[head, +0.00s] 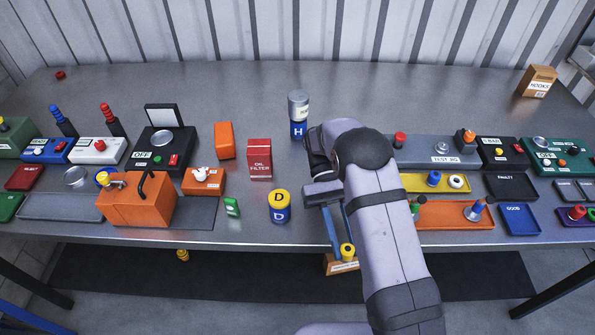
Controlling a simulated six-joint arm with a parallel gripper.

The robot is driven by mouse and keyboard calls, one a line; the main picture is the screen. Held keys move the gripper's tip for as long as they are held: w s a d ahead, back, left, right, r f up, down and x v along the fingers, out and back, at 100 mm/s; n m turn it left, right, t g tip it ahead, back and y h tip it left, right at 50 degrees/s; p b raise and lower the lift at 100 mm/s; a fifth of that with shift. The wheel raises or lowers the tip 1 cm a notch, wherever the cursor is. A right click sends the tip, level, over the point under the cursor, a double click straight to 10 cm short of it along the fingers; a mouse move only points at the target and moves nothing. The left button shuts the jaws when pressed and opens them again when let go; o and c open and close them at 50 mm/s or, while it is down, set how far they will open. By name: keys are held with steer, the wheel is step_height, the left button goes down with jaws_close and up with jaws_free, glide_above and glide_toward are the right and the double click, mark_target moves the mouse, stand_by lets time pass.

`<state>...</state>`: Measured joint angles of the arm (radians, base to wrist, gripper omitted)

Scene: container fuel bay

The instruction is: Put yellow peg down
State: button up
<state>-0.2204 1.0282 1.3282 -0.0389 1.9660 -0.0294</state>
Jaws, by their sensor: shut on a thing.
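A yellow peg (347,252) with a dark hollow in its top shows at the table's front edge, below the arm. My gripper (344,246) points down there, its blue fingers shut on the yellow peg. A small orange-brown box with a white label (342,267) shows just under the peg. I cannot tell whether the peg touches the box. My arm hides part of the table behind the gripper.
A yellow and blue can marked D (281,207) stands left of my gripper. An orange tray (440,222) with pegs and a yellow tray (410,183) lie to the right. An orange canister (135,208) stands at the left. The back of the table is mostly clear.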

steer(key=w+a+r+m+t+y, duration=0.1)
steer(key=a+r+m+y, duration=0.2)
steer(key=a+m+y, duration=0.6)
step_height(320, 180, up, 5)
steer(key=m+t+y+b, duration=0.3)
steer(key=m+t+y, duration=0.3)
steer(key=m+t, duration=1.25)
glide_above(303, 176)
steer(key=shift+n+t, duration=0.25)
steer(key=shift+f+p, duration=0.6)
steer(key=shift+f, duration=4.2)
steer(key=shift+f, duration=0.1)
steer(key=o, duration=1)
